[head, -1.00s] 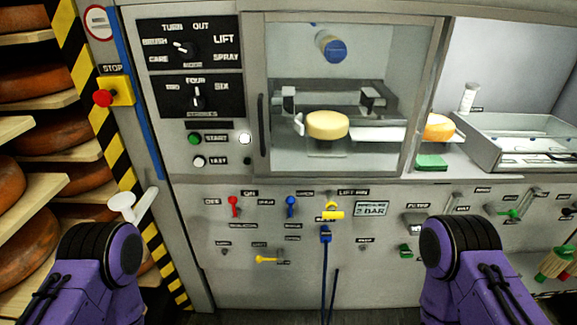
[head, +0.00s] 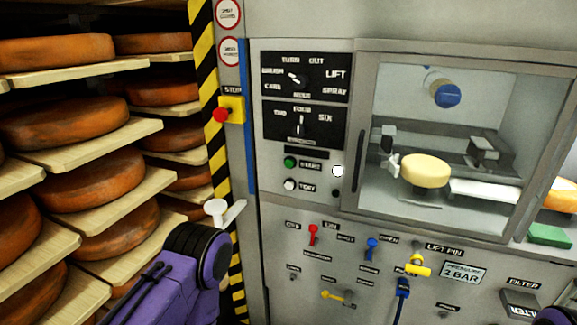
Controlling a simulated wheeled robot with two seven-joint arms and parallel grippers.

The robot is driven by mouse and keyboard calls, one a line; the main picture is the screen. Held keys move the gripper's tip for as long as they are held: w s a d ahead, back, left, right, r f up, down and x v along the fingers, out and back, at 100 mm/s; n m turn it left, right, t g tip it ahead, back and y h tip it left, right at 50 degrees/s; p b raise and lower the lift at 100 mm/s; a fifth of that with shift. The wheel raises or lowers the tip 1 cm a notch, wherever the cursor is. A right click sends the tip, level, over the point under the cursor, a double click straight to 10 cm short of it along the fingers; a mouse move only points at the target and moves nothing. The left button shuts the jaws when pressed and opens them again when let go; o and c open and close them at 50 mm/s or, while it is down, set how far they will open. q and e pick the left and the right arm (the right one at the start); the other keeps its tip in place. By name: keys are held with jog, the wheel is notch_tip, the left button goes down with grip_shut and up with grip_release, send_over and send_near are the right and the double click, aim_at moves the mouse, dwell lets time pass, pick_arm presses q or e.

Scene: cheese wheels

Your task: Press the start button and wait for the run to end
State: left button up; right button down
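The green start button (head: 290,163) sits on the machine's control panel, beside the label START. A white lamp or button (head: 338,171) is lit to its right, and a white test button (head: 290,185) is below. Behind the closed glass door (head: 455,140) a pale cheese wheel (head: 425,171) rests in the chamber.
Shelves at left hold several orange cheese wheels (head: 65,122). A red stop button (head: 221,115) on a yellow box is beside the striped post (head: 208,90). Two selector knobs (head: 300,122) are above the start button. Coloured valves (head: 372,248) and a blue hose (head: 402,290) are below.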

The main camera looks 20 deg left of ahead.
pick_arm(q)
grip_shut()
dwell(1.5)
